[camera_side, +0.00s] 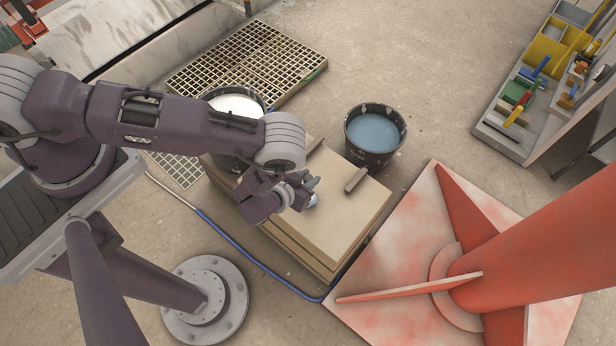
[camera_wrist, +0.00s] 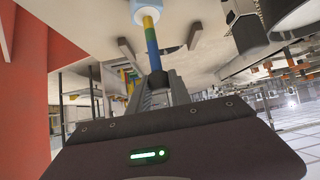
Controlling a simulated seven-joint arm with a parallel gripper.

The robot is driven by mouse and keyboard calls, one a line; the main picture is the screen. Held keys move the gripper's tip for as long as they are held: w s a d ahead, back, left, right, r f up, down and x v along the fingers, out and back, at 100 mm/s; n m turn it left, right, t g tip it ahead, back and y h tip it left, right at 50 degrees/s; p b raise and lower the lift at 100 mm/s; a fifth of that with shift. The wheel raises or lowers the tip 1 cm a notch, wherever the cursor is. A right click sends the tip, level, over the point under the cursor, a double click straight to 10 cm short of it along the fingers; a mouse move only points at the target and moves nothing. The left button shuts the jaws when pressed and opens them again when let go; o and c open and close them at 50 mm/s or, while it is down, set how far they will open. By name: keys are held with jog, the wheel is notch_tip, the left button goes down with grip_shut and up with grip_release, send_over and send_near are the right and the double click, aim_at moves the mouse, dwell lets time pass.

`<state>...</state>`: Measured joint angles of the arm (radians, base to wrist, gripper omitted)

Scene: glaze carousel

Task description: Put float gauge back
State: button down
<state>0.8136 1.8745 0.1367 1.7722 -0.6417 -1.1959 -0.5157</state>
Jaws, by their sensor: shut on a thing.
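The float gauge is a short stem with yellow, blue and green bands and a pale blue float at one end. In the wrist view the stem (camera_wrist: 151,42) runs up from between the fingers of my gripper (camera_wrist: 157,80), which is shut on its dark end. In the side view my gripper (camera_side: 305,185) is low over the near part of the tan board stack (camera_side: 330,210). Only the pale blue float (camera_side: 313,200) shows beside the fingers there. Whether the float touches the board I cannot tell.
Two small grey bars lie on the boards; one (camera_side: 355,180) is at the right edge. A dark bucket of blue liquid (camera_side: 374,134) stands behind, a bucket of white liquid (camera_side: 237,104) at left. A red column base (camera_side: 440,270) is at right, a tool tray (camera_side: 500,135) far right.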

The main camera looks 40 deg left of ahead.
jog(key=c, duration=1.2)
grip_release()
jog(key=shift+f, duration=0.1)
